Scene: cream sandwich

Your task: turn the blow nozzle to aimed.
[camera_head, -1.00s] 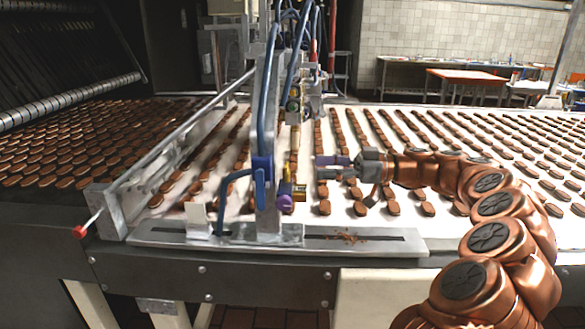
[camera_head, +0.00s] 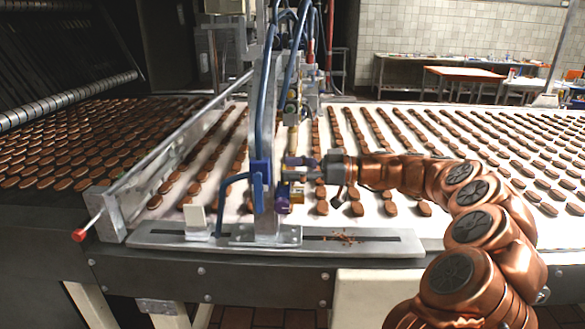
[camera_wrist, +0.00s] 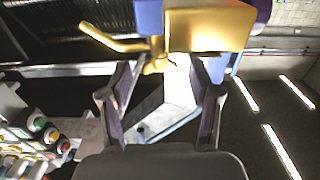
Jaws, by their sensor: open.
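The blow nozzle appears to be the brass-coloured bent tube (camera_wrist: 108,40) in the wrist view. It points left from a small brass stem under a yellow block (camera_wrist: 208,28) and a blue block (camera_wrist: 149,16). My gripper (camera_wrist: 160,68) is open, and its two fingers stand on either side of the brass stem in this view. I cannot tell whether they touch it. In the head view my gripper (camera_head: 291,168) is at the post, just right of the blue clamp (camera_head: 260,172) and above a purple cylinder (camera_head: 283,201). The fingers hide most of the nozzle there.
A grey upright post with blue hoses stands on a slotted metal plate (camera_head: 375,243) at the conveyor's front edge. Rows of brown biscuits lie on the white belt (camera_head: 345,222). A slanted rail with a red end (camera_head: 79,235) runs to the left.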

